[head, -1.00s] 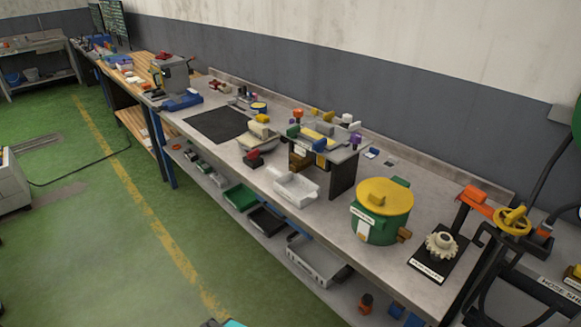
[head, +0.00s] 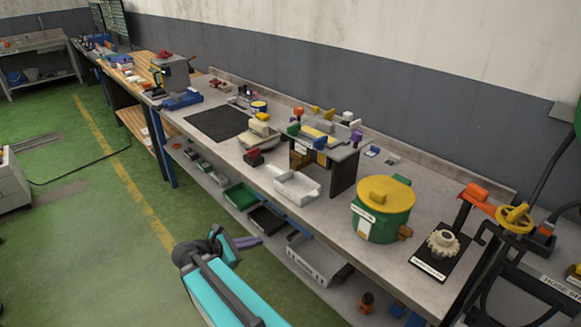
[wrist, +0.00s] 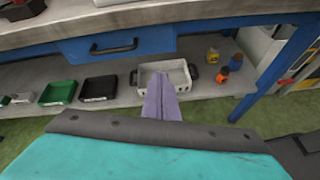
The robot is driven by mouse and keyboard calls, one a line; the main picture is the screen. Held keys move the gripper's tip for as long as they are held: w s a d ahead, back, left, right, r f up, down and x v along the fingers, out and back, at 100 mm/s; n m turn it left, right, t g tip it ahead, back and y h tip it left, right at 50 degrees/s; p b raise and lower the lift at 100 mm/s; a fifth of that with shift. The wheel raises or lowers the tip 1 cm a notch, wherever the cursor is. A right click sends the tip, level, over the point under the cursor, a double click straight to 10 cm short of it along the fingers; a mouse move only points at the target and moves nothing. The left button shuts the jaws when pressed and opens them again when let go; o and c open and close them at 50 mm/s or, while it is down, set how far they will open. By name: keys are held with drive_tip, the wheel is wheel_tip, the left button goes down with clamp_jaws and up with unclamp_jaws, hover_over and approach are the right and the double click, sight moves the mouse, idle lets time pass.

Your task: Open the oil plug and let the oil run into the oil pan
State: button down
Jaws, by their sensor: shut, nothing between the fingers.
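My gripper (head: 247,242) is at the lower middle of the head view, in front of the bench and over the aisle. Its purple fingers are shut and empty; they also show in the wrist view (wrist: 161,95), pointing at the lower shelf. On the bench, a white tray (head: 297,190) sits at the front edge beside a grey stand (head: 345,172) with coloured knobs. A green pot (head: 378,226) with a yellow lid has a brown plug-like piece (head: 404,232) low on its right side. I cannot tell which piece is the oil plug or which is the oil pan. No running oil is visible.
The lower shelf holds a green bin (wrist: 57,93), a black bin (wrist: 98,89), a white basket (wrist: 180,76) and small bottles (wrist: 235,62). A blue drawer (wrist: 140,45) hangs under the bench top. A gear (head: 443,242) stands right of the pot. The green floor aisle is clear.

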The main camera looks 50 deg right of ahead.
sight(298, 159)
drive_tip(key=w+d+r+n+h, duration=0.1)
drive_tip(key=d+r+h, duration=0.1)
drive_tip(key=r, duration=0.8)
drive_tip(key=w+d+r+n+h, duration=0.1)
drive_tip(key=d+r+n+h, duration=0.1)
drive_tip(key=r, duration=0.9)
drive_tip(key=shift+w+d+r+h, duration=0.2)
drive_tip(key=shift+d+h, duration=0.3)
drive_tip(key=shift+h, duration=0.2)
drive_tip(key=shift+d, duration=0.1)
drive_tip(key=shift+s+d+p, duration=0.15)
drive_tip(key=shift+d+p, duration=0.5)
drive_tip(key=shift+d, duration=1.65)
drive_tip(key=shift+s+d+p, duration=0.2)
drive_tip(key=shift+d+p, duration=0.4)
drive_tip(key=shift+d, duration=1.7)
drive_tip(key=shift+s+d+p, duration=0.15)
drive_tip(key=shift+d+p, duration=0.5)
drive_tip(key=shift+d, duration=1.65)
drive_tip(key=shift+a, duration=0.25)
drive_tip(key=shift+d+f, duration=0.1)
drive_tip(key=shift+d, duration=0.2)
